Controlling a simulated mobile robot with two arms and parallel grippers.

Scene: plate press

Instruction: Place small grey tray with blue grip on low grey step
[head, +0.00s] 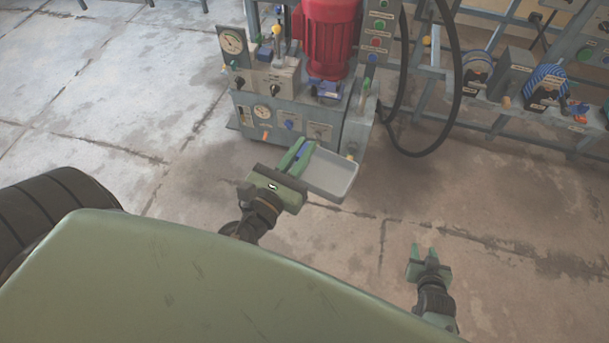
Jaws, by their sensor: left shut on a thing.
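The small grey tray (338,175) is held in the air in front of the machine, to the right of my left gripper (300,152). My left gripper is shut on the tray's blue grip, which is mostly hidden between the green fingers. The tray looks empty and roughly level. My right gripper (423,248) is at the lower right, over the floor. Its two fingers are apart with nothing between them. I cannot clearly make out a low grey step in this view.
A grey machine (290,115) with a red motor (328,38), gauges and knobs stands just beyond the tray. A black hose (455,100) loops down on its right. A rack with switches and devices (510,78) runs along the back right. The floor in front is clear.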

